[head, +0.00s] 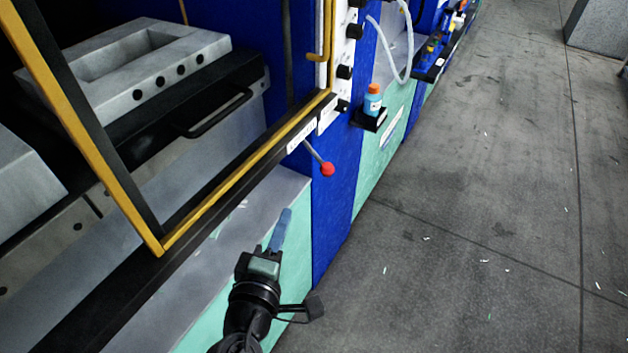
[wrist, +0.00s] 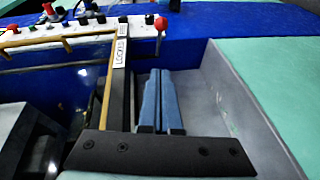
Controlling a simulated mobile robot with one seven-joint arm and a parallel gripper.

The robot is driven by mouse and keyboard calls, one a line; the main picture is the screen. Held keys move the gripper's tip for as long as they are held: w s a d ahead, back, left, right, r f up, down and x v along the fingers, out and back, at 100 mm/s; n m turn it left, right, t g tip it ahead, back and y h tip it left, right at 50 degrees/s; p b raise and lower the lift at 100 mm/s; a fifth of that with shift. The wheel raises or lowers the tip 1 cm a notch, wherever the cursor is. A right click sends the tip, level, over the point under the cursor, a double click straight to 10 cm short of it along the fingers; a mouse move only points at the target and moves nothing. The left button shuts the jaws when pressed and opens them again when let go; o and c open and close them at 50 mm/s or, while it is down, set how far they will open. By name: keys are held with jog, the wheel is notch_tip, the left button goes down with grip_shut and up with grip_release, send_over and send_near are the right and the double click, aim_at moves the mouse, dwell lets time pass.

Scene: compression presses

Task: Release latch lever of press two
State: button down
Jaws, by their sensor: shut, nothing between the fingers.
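A latch lever with a grey rod and red ball knob (head: 327,169) sticks out from the blue press front, at the corner of the yellow-edged door frame (head: 225,196). The knob also shows at the top of the wrist view (wrist: 161,23), ahead of the fingers. My gripper (head: 287,212) is below and left of the knob in the head view, apart from it. Its blue fingers are together and empty, also in the wrist view (wrist: 160,72). A white label (head: 300,136) sits beside the lever. I cannot read a press number.
A grey ledge (head: 262,200) over a mint-green panel lies by my gripper. A bottle (head: 373,101) stands on a small black shelf beyond the lever. A white panel with black knobs (head: 345,50) is above. The grey floor (head: 480,200) at right is mostly clear.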

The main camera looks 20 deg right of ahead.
jog(key=s+d+p+x, duration=0.1)
jog(key=d+x, duration=0.1)
jog(key=x, duration=1.1)
jog(key=shift+s+f, duration=0.2)
jog(key=shift+s, duration=0.1)
jog(key=shift+s+d, duration=0.1)
jog(key=shift+d, duration=0.1)
